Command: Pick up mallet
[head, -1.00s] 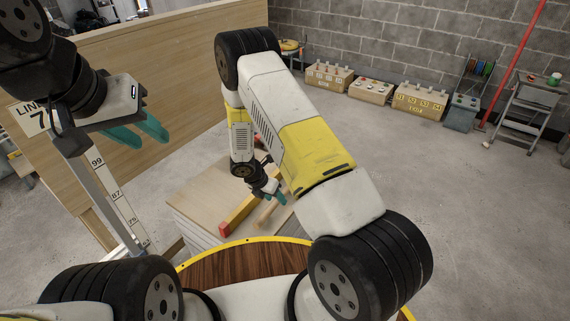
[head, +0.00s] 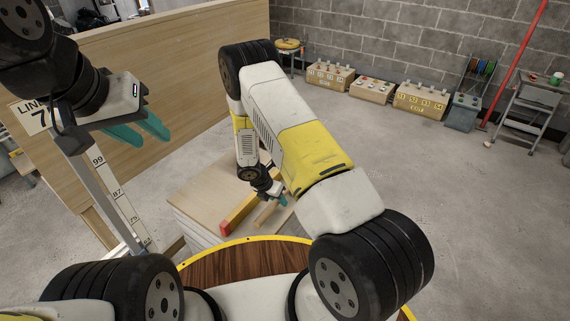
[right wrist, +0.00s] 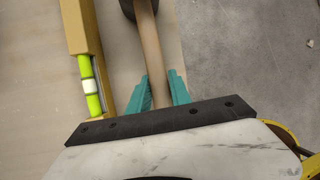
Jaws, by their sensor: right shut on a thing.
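The mallet lies on a stack of pale boards; its wooden handle (right wrist: 151,55) runs up the right wrist view to a dark head (right wrist: 128,9), cut off by the frame's top edge. In the head view the handle (head: 265,213) shows beside the level. My right gripper (right wrist: 160,88) is shut on the handle, one teal finger on each side; it also shows in the head view (head: 281,199). My left gripper (head: 150,137) is raised at the left, empty, its teal fingers apart.
A yellow level (right wrist: 83,35) with a green vial lies just left of the handle; its red end (head: 226,228) shows in the head view. The board stack (head: 190,192) ends close to the mallet's right. A wooden partition (head: 200,70) stands behind. Open floor (head: 430,170) lies right.

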